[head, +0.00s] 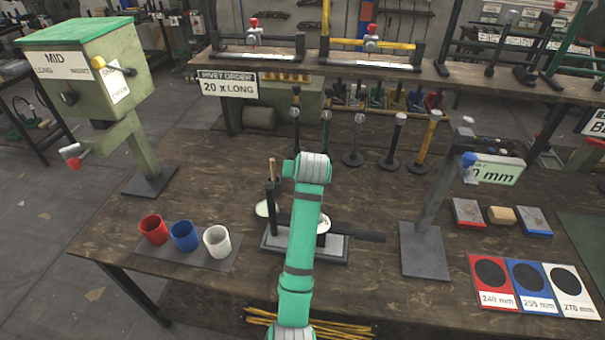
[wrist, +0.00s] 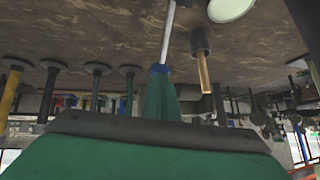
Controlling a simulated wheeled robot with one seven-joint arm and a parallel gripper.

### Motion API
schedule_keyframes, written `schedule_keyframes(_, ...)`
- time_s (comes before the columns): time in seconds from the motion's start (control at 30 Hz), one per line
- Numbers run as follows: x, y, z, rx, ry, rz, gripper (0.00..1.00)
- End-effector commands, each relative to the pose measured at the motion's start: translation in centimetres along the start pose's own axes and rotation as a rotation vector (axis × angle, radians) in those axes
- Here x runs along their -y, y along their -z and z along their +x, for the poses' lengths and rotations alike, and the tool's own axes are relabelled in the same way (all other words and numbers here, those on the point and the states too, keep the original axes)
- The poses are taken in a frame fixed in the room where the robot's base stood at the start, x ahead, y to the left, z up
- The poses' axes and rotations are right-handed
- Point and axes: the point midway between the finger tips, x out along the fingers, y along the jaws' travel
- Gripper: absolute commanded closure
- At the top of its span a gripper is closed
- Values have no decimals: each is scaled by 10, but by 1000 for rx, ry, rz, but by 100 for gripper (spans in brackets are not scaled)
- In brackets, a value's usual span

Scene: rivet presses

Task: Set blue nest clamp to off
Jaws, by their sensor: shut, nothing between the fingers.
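I cannot single out a blue nest clamp with certainty. Two clamp-like fixtures with red knobs stand on the back shelf: a grey one (head: 253,38) and a yellow-barred one (head: 371,45). A blue knob (head: 468,159) sits on the grey stand (head: 427,215) at the right, near a "mm" sign. In the head view my arm hides the gripper, above the middle of the bench.
A dark fixture (head: 340,252) with an upright wooden handle (head: 272,169) stands under my arm. Red (head: 153,230), blue (head: 185,236) and white (head: 217,242) cups stand left. Several upright posts line the back. A green-topped box (head: 85,65) stands far left.

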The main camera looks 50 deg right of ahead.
Motion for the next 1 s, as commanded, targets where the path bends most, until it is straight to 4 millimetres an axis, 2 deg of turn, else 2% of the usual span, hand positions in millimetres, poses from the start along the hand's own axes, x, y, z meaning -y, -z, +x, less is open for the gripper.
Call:
schedule_keyframes(0.3, 0, 1, 1, -3, 0, 0, 100)
schedule_keyframes(0.47, 2, 3, -8, -4, 0, 0, 100)
schedule_keyframes(0.57, 4, 5, -22, -5, 1, -1, 100)
schedule_keyframes(0.77, 11, 9, -63, -6, 6, -5, 100)
schedule_keyframes(1.0, 7, 14, -109, -5, 3, -1, 100)
